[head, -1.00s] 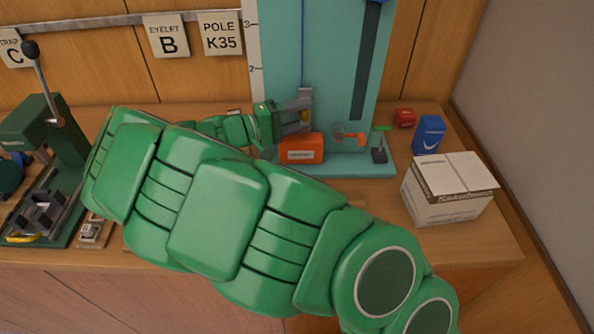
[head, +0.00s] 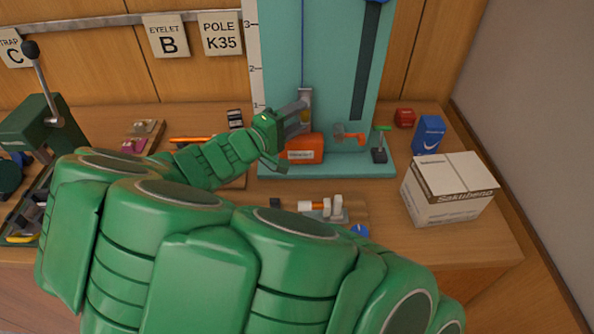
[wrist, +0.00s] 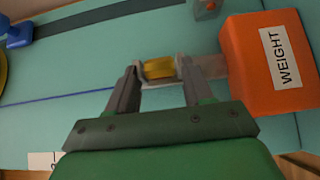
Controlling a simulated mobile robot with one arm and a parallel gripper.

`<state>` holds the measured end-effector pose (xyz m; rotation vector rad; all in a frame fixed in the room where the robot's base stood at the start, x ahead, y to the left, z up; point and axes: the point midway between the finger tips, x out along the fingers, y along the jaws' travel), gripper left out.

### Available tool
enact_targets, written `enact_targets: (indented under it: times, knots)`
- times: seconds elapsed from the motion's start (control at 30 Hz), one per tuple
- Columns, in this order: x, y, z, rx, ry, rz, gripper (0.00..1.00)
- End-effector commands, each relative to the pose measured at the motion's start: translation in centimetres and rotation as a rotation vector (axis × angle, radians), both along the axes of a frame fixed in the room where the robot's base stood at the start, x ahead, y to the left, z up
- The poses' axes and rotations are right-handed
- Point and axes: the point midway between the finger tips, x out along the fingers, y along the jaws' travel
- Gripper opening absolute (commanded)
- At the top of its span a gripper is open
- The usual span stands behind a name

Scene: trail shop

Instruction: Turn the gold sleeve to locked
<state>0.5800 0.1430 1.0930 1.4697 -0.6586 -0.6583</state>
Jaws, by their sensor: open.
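The gold sleeve (wrist: 160,69) is a small yellow band in a grey-white holder on the teal board, seen in the wrist view. My gripper (wrist: 158,76) is open, with one finger on each side of the sleeve; I cannot tell whether either finger touches it. In the head view my gripper (head: 300,113) is at the foot of the teal board (head: 335,60), just above the orange weight (head: 303,149). The sleeve is not clear there, and no lock marking can be read. The weight (wrist: 272,62) lies right of the fingers in the wrist view.
A blue cord (head: 302,45) runs down the board. An orange crank-like part (head: 350,136) and a green-topped lever (head: 380,148) stand right of the weight. A white carton (head: 449,190), blue box (head: 428,134) and red item (head: 404,117) are farther right. My arm covers the front left bench.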

Motion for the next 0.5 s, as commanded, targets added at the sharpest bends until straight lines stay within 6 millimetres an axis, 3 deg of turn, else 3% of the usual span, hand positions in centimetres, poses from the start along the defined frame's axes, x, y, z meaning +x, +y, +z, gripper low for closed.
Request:
enact_targets:
  times: [0.5]
  knots:
    - [-4.4,4.9,0.0,0.001,0.001,0.001,0.51]
